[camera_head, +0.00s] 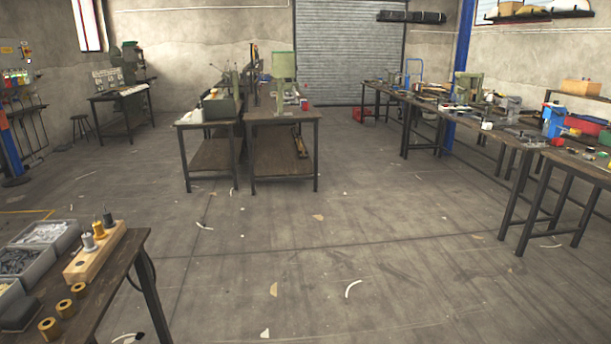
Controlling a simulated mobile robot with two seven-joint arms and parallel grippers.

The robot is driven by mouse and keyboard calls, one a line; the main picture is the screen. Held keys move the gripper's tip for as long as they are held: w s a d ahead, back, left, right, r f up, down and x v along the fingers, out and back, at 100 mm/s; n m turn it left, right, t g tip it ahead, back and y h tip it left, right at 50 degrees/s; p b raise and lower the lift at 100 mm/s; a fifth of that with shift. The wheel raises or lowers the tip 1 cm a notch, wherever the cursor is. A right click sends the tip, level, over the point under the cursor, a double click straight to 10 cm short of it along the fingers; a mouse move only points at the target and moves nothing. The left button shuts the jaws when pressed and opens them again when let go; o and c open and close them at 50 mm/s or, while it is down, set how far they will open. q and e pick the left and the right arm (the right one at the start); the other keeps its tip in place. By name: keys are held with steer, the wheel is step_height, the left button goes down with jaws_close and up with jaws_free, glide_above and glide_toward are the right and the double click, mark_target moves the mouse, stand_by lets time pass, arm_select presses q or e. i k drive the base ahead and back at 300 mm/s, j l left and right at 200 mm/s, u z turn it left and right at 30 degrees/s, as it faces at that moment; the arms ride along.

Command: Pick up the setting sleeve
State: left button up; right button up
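Neither of my grippers is in view. A work table (118,283) stands at the near left. On it a wooden block (84,269) holds a silver tool (88,241), a brass-yellow tool (98,229) and a dark tool (108,218), all upright with thin pins on top. Three short brass-coloured cylinders with dark hollow centres, a near one (49,328), a middle one (64,307) and a far one (79,289), stand in a row before the block. I cannot tell which of these pieces is the setting sleeve.
A bench with a green press (283,68) stands mid-room. Cluttered benches (530,140) line the right. The floor between is open, with scattered scraps.

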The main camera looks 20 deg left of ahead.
mark_target(79, 290)
steer(key=i+j+u, duration=0.1)
steer(key=i+u, duration=0.35)
steer(key=i, duration=0.25)
steer(key=i+l+u, duration=0.1)
steer(key=i+u, duration=0.4)
steer(key=i, duration=0.15)
steer(key=i+l+u, duration=0.1)
steer(key=i+u, duration=0.3)
steer(key=i+l+u, duration=0.15)
steer(key=i+u, duration=0.2)
steer(key=i+l+u, duration=0.25)
steer(key=u, duration=0.15)
steer(key=i+l+u, duration=0.2)
steer(key=u, duration=0.2)
steer(key=i+l+u, duration=0.15)
steer(key=u, duration=0.2)
steer(key=i+l+u, duration=0.15)
steer(key=l+u, duration=0.25)
steer(key=i+l+u, duration=0.1)
steer(key=l+u, duration=0.15)
steer(key=i+l+u, duration=0.2)
steer(key=l+u, duration=0.25)
steer(key=l, duration=0.15)
